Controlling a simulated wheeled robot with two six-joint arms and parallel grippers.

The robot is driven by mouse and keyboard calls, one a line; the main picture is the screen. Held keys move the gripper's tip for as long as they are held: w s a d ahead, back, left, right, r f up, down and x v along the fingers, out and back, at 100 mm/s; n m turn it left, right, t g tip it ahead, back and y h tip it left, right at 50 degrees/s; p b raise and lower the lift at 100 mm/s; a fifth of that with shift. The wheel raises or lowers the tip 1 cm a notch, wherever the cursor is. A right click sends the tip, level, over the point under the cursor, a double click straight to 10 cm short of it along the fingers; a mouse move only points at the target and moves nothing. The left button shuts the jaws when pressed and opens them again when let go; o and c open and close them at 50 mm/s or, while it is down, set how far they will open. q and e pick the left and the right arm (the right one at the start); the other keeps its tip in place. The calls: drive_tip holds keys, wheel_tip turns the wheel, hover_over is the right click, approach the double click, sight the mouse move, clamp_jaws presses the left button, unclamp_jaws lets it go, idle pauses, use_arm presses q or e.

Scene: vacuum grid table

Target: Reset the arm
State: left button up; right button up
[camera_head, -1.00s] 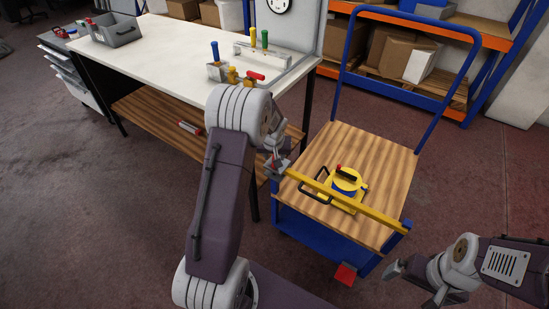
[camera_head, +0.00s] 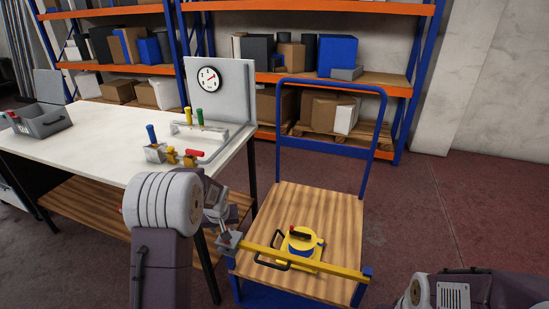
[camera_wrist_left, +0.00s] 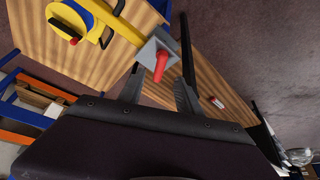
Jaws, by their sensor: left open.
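My left gripper (camera_wrist_left: 158,92) is open in the left wrist view. A red knob (camera_wrist_left: 160,66) on a grey block (camera_wrist_left: 150,48) shows just past and between its fingertips; I cannot tell whether they touch. The block sits at the end of a yellow bar (camera_head: 300,258) that lies across the wooden-topped cart (camera_head: 335,208). In the head view my left gripper (camera_head: 226,228) is at the bar's left end, partly hidden by my wrist. A round yellow and blue device (camera_head: 301,243) stands on the cart behind the bar. Only part of my right arm shows at the lower right; its gripper is out of frame.
The white-topped table (camera_head: 90,135) left of the cart holds a grey bin (camera_head: 42,122), a grey fixture (camera_head: 202,135) with coloured handles and a panel with a gauge (camera_head: 208,79). The cart's blue push handle (camera_head: 333,86) rises behind it. Orange shelves stand behind. Floor at right is clear.

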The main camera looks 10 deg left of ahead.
use_arm(q)
drive_tip(key=s+d+r+m+p, duration=0.1)
drive_tip(key=d+r+p, duration=0.3)
drive_tip(key=r, duration=0.2)
drive_tip(key=s+d+r+p, duration=0.1)
drive_tip(key=d+r+p, duration=0.2)
drive_tip(key=r, duration=0.3)
drive_tip(key=s+d+f+m+g+h+p, duration=0.1)
drive_tip(key=s+d+m, duration=0.1)
drive_tip(key=s, duration=0.8)
drive_tip(key=s+d+f+m+g+h+p, duration=0.1)
drive_tip(key=s+d, duration=0.3)
drive_tip(key=s, duration=0.6)
drive_tip(key=shift+d+m+g+p, duration=0.3)
drive_tip(key=shift+d+m+g, duration=0.1)
drive_tip(key=shift+g, duration=0.2)
drive_tip(key=shift+s, duration=0.2)
drive_tip(key=shift+w, duration=0.1)
